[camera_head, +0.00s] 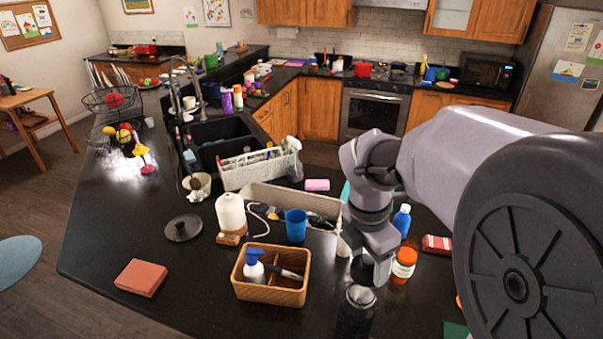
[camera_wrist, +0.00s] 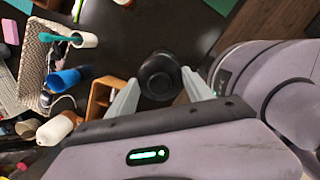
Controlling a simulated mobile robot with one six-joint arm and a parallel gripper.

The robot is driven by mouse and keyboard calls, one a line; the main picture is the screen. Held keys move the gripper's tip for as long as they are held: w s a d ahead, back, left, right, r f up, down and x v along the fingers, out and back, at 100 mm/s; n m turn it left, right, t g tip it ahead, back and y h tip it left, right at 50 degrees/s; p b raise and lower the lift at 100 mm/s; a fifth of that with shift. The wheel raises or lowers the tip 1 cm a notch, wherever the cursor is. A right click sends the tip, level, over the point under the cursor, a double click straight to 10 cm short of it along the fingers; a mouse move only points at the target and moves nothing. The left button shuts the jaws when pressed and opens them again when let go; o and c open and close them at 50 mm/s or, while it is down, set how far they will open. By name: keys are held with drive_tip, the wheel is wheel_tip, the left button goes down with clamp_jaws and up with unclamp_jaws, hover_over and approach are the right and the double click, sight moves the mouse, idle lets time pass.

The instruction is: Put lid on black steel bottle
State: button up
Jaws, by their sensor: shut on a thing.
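The black steel bottle (camera_head: 355,318) stands upright at the front edge of the dark counter in the head view, with a bare silvery rim at its top. My gripper (camera_head: 365,268) is just above and slightly behind it in the picture. In the wrist view, my gripper (camera_wrist: 159,80) has its two pale fingers on either side of a round black lid (camera_wrist: 158,77), shut on it. The lid hides what lies beneath it in that view. In the head view it is a small dark shape between the fingers, apart from the bottle's rim.
An orange-and-white jar (camera_head: 404,264) and a blue bottle (camera_head: 402,220) stand right of my gripper. A blue cup (camera_head: 296,225) is behind the caddy. The counter's front left is mostly clear.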

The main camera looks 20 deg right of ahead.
wheel_tip(320, 180, down, 5)
drive_tip(key=b, duration=0.4)
drive_tip(key=shift+b, duration=0.4)
drive_tip(key=shift+f, duration=0.55)
drive_tip(key=shift+r+p, duration=0.1)
drive_tip(key=shift+p, duration=0.3)
drive_tip(key=shift+f+p, duration=0.25)
drive_tip(key=shift+p, duration=0.1)
idle(1.2)
drive_tip(key=o, duration=1.9)
drive_tip(key=shift+r, duration=0.15)
